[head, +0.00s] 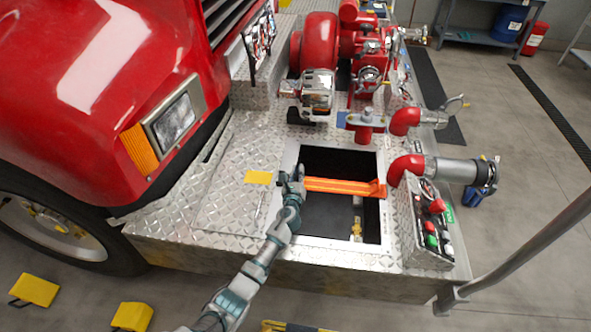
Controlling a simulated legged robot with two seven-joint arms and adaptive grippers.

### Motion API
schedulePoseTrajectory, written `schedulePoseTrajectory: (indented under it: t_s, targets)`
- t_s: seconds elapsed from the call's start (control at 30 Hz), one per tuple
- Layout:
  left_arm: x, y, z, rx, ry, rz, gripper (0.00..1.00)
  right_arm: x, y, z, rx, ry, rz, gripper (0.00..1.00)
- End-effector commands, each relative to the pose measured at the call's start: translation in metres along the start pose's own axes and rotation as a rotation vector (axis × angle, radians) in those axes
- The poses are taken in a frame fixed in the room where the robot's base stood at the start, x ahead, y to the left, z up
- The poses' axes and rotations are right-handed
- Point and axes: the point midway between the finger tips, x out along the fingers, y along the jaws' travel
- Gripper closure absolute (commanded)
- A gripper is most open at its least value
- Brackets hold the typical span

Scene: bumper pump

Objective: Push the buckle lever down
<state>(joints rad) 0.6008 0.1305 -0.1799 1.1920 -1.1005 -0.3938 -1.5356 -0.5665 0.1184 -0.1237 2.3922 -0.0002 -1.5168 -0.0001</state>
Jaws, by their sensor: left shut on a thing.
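An orange strap (345,187) runs across the dark opening in the diamond-plate bumper, in the head view. Its right end meets the opening's right rim. My left gripper (291,178) is at the strap's left end, by the left rim of the opening. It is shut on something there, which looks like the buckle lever. The lever is small and mostly hidden by the fingers, so its angle cannot be told. My right gripper is out of view.
The recessed opening (325,226) has a metal rim. A red pump (318,45) stands behind it. Red elbow pipes with a grey outlet (455,171) and a control panel (433,225) stand to the right. A yellow label (258,177) lies left of the opening. The red truck body (90,90) fills the left.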

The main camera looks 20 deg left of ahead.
Motion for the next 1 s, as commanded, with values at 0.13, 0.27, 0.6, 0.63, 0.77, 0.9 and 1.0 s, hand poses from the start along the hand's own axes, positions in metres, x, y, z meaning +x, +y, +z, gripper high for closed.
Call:
schedulePoseTrajectory:
  t_s: [0.13,0.27,0.6,0.63,0.77,0.9,1.0]
  targets:
    - [0.002,-0.001,0.000,0.070,-0.008,0.000,1.00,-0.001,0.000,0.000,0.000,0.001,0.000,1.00]
    - [0.002,-0.002,-0.004,0.111,-0.007,-0.001,1.00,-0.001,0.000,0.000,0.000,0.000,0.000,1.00]
    - [0.001,-0.003,-0.010,0.145,-0.003,0.000,1.00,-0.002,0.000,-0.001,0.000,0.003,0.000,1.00]
    - [0.001,-0.003,-0.010,0.145,-0.002,0.000,1.00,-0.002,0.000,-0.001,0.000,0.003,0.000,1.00]
    - [0.000,-0.003,-0.012,0.144,0.000,-0.001,1.00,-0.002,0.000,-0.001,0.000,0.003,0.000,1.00]
    - [0.000,-0.003,-0.013,0.144,0.003,-0.001,0.74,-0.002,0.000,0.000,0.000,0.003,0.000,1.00]
    - [0.000,-0.003,-0.013,0.143,0.001,-0.002,0.62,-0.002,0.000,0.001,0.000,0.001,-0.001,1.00]
